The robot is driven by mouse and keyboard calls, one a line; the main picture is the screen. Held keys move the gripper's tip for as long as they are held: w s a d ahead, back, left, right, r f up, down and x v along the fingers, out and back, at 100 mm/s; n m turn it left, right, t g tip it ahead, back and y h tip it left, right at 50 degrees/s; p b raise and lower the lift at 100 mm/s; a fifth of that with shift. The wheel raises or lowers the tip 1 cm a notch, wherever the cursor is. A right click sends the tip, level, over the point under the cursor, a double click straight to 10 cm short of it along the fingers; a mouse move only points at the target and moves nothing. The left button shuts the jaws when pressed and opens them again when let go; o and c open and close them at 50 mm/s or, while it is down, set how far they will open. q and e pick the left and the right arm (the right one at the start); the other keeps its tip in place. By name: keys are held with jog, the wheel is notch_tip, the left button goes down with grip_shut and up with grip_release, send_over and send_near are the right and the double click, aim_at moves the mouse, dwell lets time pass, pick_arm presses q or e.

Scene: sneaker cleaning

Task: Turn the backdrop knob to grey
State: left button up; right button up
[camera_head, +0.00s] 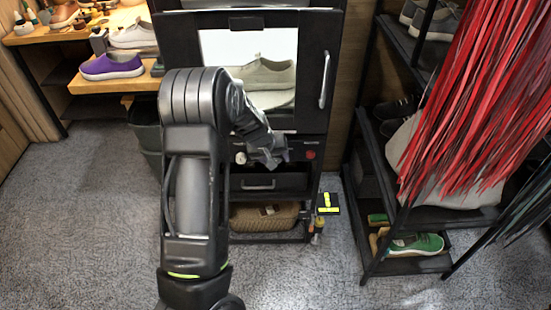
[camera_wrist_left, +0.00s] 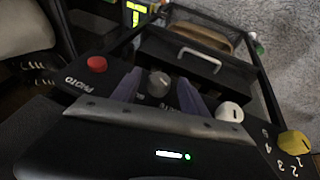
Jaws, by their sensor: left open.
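My left gripper (camera_head: 271,158) is at the control panel below the photo box (camera_head: 322,30). In the left wrist view its two fingers are apart, with a grey knob (camera_wrist_left: 159,83) seen between their tips; I cannot tell whether they touch it. In the head view the gripper hides this knob. A white knob (camera_wrist_left: 229,112) and a yellow knob (camera_wrist_left: 294,142) with numbers sit to its right in the wrist view. The panel lettering is only partly readable. The backdrop (camera_head: 222,46) inside the box looks white, behind a pale sneaker (camera_head: 265,76). My right gripper is out of view.
A red button (camera_head: 310,154) marked PHOTO is on the same panel. A drawer with a handle (camera_head: 258,184) and a woven basket (camera_head: 262,217) are below. A shoe rack (camera_head: 378,180) and red hanging strands (camera_head: 480,100) stand at right. A shelf (camera_head: 100,84) with shoes is at left.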

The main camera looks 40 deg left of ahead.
pick_arm(q)
grip_shut()
dwell(0.5)
